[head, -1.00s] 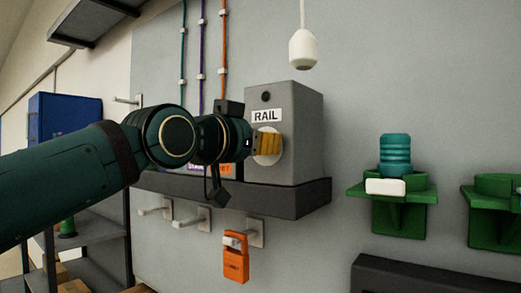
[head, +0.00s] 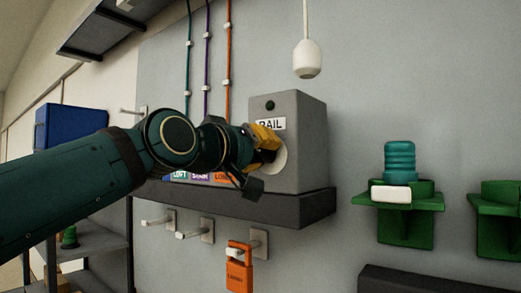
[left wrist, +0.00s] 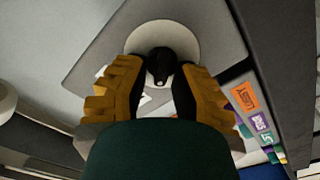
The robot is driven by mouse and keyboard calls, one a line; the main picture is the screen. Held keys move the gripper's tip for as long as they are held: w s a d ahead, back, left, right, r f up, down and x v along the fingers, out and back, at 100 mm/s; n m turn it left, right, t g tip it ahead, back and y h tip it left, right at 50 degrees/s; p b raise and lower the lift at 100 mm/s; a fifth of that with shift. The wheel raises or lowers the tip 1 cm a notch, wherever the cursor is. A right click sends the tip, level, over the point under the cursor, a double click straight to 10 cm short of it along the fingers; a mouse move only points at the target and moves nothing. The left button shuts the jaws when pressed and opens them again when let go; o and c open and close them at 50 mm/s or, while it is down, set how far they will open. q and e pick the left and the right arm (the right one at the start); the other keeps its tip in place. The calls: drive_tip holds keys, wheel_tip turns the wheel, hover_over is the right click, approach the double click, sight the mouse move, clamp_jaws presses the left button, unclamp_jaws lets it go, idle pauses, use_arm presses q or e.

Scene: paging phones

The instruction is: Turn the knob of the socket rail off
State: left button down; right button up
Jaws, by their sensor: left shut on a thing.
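The socket rail's grey box (head: 312,140), marked RAIL, stands on a dark wall shelf. A small round dark spot, perhaps a lamp, sits above its label. Its black knob (left wrist: 160,62) sits on a pale round plate (head: 280,158) on the front, and a small pale mark shows on the knob in the left wrist view. My left gripper (head: 264,140) is shut on the knob, with its yellow fingers on either side; it also shows in the left wrist view (left wrist: 160,80). The fingers hide the knob in the head view. My right gripper is in neither view.
The dark shelf (head: 300,208) runs under the box, with hooks and an orange tag (head: 239,268) below. A white pendant (head: 307,60) hangs above. A teal ribbed object (head: 400,162) stands in a green wall holder (head: 408,220) at right. Coloured cables run up the wall.

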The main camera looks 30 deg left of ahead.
use_arm(q)
drive_tip(key=shift+n, duration=0.6)
drive_tip(key=c, duration=0.7)
unclamp_jaws()
drive_tip(key=shift+w, duration=0.15)
drive_tip(key=shift+c, duration=0.2)
drive_tip(key=s, duration=1.2)
drive_tip(key=shift+a, duration=0.45)
drive_tip(key=shift+f, duration=0.1)
